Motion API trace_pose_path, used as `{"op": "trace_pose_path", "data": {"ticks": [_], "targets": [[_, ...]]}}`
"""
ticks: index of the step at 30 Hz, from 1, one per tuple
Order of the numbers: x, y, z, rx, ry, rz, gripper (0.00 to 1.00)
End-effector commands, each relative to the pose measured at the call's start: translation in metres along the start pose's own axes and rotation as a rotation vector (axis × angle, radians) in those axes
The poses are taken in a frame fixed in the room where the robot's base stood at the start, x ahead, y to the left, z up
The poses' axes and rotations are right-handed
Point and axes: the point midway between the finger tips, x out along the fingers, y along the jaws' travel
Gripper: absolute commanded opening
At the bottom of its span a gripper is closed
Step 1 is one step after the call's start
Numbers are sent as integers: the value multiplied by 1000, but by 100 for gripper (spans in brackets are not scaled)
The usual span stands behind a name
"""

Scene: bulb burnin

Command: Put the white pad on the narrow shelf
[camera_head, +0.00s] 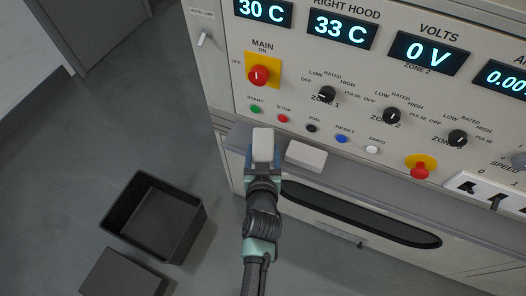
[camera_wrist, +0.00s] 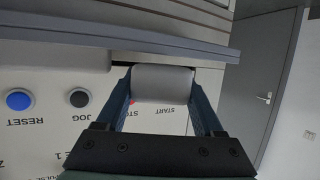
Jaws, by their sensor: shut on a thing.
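My gripper (camera_head: 263,168) is shut on a white pad (camera_head: 263,143), in front of the console's lower left buttons. In the wrist view the pad (camera_wrist: 162,82) sits between the two fingers and hides part of the panel behind it. The narrow shelf (camera_head: 345,172) is a grey ledge running along the console under the button row. In the head view the held pad overlaps the shelf's left part; I cannot tell whether it touches it. A second white pad (camera_head: 306,155) lies on the shelf just right of my gripper.
The console panel (camera_head: 300,75) carries knobs, displays, a red main switch (camera_head: 258,76) and a row of buttons close above the shelf. A dark slot (camera_head: 370,218) lies below. A black open bin (camera_head: 155,216) and a dark box (camera_head: 124,275) stand on the floor at left.

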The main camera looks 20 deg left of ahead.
Motion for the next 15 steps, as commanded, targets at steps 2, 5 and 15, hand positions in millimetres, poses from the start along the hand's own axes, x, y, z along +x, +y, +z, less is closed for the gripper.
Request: {"op": "trace_pose_path", "data": {"ticks": [2,5,15], "targets": [[1,0,2,0,0,0,15],[2,0,5,0,0,0,15],[3,0,10,0,-1,0,87]]}}
